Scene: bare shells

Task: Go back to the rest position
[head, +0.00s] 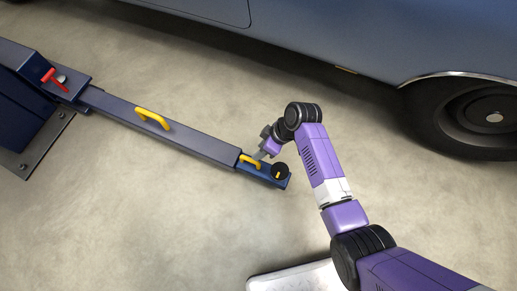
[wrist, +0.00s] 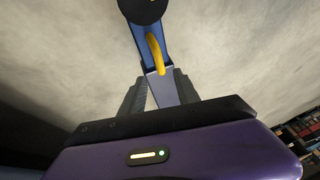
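My gripper (head: 261,152) is above the outer end of a long lift arm (head: 190,138), close to its small yellow handle (head: 250,161). In the wrist view my gripper's two dark fingers (wrist: 160,88) stand apart, with the blue and grey lift arm (wrist: 166,88) showing between them. The yellow handle (wrist: 155,53) lies just past the fingertips there, and nothing is seen held. A round black pad (head: 279,171) sits at the tip of the lift arm. My purple arm reaches in from the lower right.
A blue-grey car (head: 330,35) with a dark wheel (head: 485,118) spans the top and right. A larger yellow handle (head: 152,118) and a red lever (head: 53,80) are on the lift. A pale flat thing (head: 295,278) lies at the bottom. The lower-left concrete floor is clear.

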